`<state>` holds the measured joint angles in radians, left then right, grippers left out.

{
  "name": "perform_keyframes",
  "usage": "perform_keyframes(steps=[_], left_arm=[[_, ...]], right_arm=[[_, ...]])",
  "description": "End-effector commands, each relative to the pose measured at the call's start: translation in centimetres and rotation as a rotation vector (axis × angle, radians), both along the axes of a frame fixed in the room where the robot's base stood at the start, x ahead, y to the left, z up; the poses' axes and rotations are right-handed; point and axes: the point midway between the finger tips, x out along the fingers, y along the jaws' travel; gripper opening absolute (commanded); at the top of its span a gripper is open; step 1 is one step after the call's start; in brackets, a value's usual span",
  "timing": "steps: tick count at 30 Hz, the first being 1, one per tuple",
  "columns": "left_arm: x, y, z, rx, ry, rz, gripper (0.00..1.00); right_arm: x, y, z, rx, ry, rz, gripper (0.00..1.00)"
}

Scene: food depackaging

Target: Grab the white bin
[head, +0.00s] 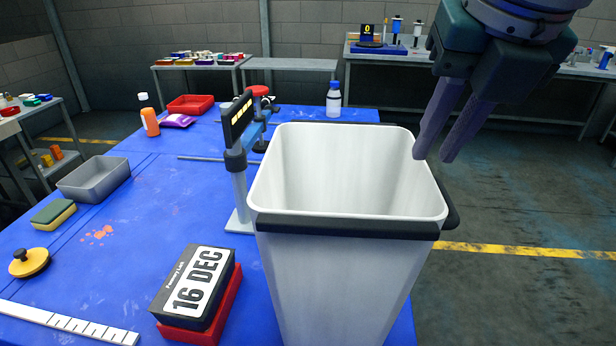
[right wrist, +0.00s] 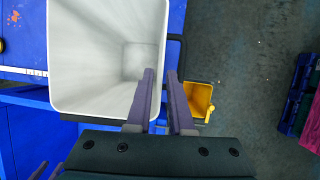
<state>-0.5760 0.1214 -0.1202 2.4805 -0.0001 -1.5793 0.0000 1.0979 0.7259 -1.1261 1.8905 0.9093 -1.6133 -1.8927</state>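The white bin (head: 345,250) is tall, open-topped and empty, with black bars at its rim; it stands at the front right of the blue table (head: 140,200). In the right wrist view the bin (right wrist: 85,60) fills the upper left. My right gripper (head: 434,156) is open with a narrow gap and holds nothing. It points down at the bin's right rim. In the right wrist view the gripper (right wrist: 160,73) has one finger over the bin's inside and one outside the wall; contact cannot be told. Purple finger parts, seemingly my left gripper (right wrist: 47,171), show at the lower left.
A post-mounted device (head: 238,150) stands close left of the bin. A black box marked 16 DEC (head: 196,285) lies on a red tray nearby. A small yellow bin (right wrist: 198,98) shows on the floor beside the table. The floor to the right is otherwise mostly clear.

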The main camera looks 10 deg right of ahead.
Motion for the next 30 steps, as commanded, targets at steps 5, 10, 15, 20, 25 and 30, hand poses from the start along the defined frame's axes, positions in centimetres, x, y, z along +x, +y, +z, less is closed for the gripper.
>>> perform_keyframes(steps=[5, 10, 15, 20, 25, 30], left_arm=[[-0.2, 0.1, 0.6, 0.004, 0.007, -0.002, 0.5], [-0.3, 0.1, 0.8, 0.004, 0.01, -0.002, 0.5], [-0.3, 0.1, 1.8, 0.004, 0.01, -0.002, 0.5], [-0.3, 0.1, 2.3, 0.003, 0.009, -0.001, 0.5], [-0.3, 0.0, 2.4, 0.0, 0.008, 0.0, 0.5], [-0.2, -0.1, 2.4, -0.004, 0.007, 0.004, 0.5]], right_arm=[[0.8, -0.1, -2.2, -0.002, 0.008, 0.0, 0.2], [1.6, -0.2, -4.0, 0.0, 0.003, 0.0, 0.2], [2.2, -0.5, -5.4, -0.001, 0.005, -0.002, 0.2], [3.1, -0.7, -7.7, -0.001, 0.004, -0.003, 0.2], [3.6, -0.7, -9.0, -0.001, 0.001, 0.001, 0.2], [3.7, -0.7, -9.1, -0.001, 0.0, 0.001, 0.2]])
